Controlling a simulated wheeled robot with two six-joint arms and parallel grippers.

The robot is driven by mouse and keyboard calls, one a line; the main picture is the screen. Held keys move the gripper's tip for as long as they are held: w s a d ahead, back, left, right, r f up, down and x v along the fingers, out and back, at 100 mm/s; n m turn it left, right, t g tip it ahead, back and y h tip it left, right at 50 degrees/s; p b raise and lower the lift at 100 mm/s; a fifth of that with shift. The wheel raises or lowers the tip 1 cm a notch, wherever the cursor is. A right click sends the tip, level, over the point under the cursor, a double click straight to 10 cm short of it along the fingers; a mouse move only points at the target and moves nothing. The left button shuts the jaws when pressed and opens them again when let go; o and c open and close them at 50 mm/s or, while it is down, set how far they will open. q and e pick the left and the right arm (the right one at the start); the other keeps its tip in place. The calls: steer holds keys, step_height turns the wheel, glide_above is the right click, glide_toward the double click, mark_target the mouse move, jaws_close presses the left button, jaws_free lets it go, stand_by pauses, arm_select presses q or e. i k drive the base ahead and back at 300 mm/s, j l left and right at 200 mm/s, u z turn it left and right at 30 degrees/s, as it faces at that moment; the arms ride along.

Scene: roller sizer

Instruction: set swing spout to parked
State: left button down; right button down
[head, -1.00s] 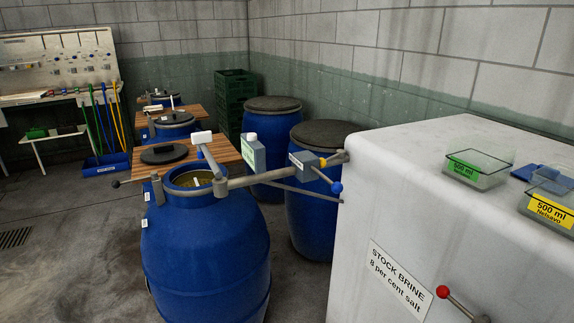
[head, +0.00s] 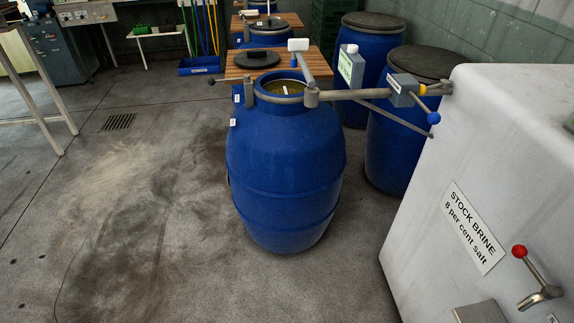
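The swing spout is a grey pipe (head: 350,94) that runs left from the white brine tank (head: 430,190) to an upright joint at the right of the open mouth of the front blue barrel (head: 285,165). A grey arm continues left from the joint along the near side of the mouth. A bar with a white handle (head: 298,44) rises from the joint. A grey valve box (head: 402,90) with a blue-knobbed lever (head: 433,118) sits on the pipe. I cannot read a parked mark. Neither gripper is in view.
A red-knobbed lever (head: 519,251) sticks out of the tank's front. Lidded blue barrels (head: 370,60) stand behind the pipe. The concrete floor (head: 130,210) at the left is clear, with a drain grate (head: 118,122).

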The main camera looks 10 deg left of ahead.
mark_target(295, 45)
steer(key=u, duration=2.15)
steer(key=i+l+z, duration=0.15)
steer(key=i, duration=0.55)
steer(key=i+z, duration=0.15)
steer(key=i, duration=0.6)
steer(key=i+j+z, duration=0.15)
steer(key=i, duration=0.55)
steer(key=i+j+z, duration=0.15)
steer(key=i, duration=0.6)
steer(key=i+l+z, duration=0.15)
steer(key=i+z, duration=0.7)
steer(key=i+j+z, duration=0.2)
steer(key=i+z, duration=0.2)
steer(key=i, duration=0.15)
steer(key=z, duration=2.2)
